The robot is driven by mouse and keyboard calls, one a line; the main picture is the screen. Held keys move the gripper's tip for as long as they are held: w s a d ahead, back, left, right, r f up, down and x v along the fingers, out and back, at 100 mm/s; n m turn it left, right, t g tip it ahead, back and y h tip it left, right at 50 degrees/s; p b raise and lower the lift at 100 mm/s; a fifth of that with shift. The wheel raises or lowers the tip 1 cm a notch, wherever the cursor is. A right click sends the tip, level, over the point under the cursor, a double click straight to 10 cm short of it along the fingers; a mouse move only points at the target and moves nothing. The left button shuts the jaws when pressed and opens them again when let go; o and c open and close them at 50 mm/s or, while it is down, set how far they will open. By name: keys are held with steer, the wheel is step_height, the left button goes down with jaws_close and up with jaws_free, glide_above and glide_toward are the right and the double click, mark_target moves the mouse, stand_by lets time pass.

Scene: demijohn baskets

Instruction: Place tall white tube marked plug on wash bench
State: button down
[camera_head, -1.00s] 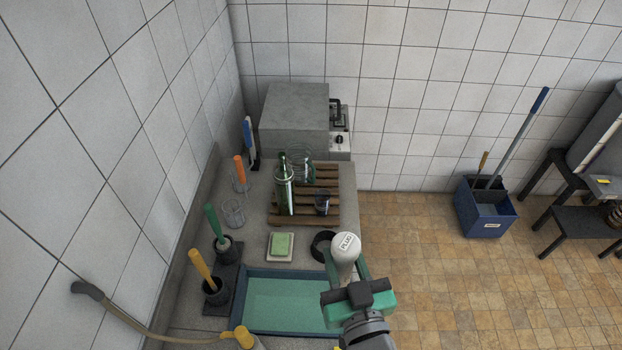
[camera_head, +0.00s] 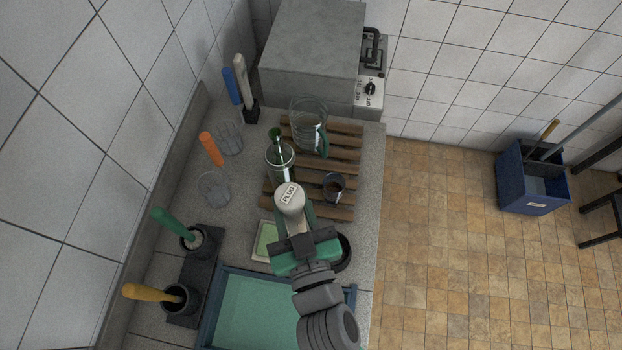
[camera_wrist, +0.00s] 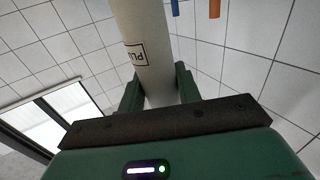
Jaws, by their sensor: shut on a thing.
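The white tube marked PLUG (camera_head: 290,198) is held in my gripper (camera_head: 302,222), whose green jaws are shut on it. In the head view I see mainly its labelled top end, over the front of the wooden slats. In the wrist view the tube (camera_wrist: 148,50) rises between the two green fingers (camera_wrist: 160,92), with its label facing the camera. The grey wash bench (camera_head: 225,250) runs below along the left wall. The tube's lower end is hidden, so I cannot tell its height above the bench.
A green bottle (camera_head: 280,160), a glass jug (camera_head: 309,125) and a dark cup (camera_head: 334,186) stand on the wooden slats (camera_head: 345,142). A soap dish (camera_head: 265,240), a dark ring (camera_head: 344,252) and a blue-rimmed basin (camera_head: 250,310) are close. Brushes stand at left (camera_head: 185,235).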

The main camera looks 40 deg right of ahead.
steer(key=a+f+n+t+y+b, duration=0.1)
steer(key=a+f+n+y+b, duration=0.35)
steer(key=a+f+b, duration=0.85)
steer(key=w+f+p, duration=0.2)
steer(key=w+p, duration=0.1)
steer(key=w, duration=0.4)
steer(key=w+d+f+m+y+p, duration=0.1)
steer(key=w+f+p, duration=0.2)
steer(key=w, duration=0.4)
steer(key=shift+w+d+f, duration=0.25)
steer(key=shift+w+d, duration=0.05)
steer(key=shift+w, duration=0.05)
steer(key=shift+f, duration=0.15)
steer(key=c, duration=1)
jaws_free()
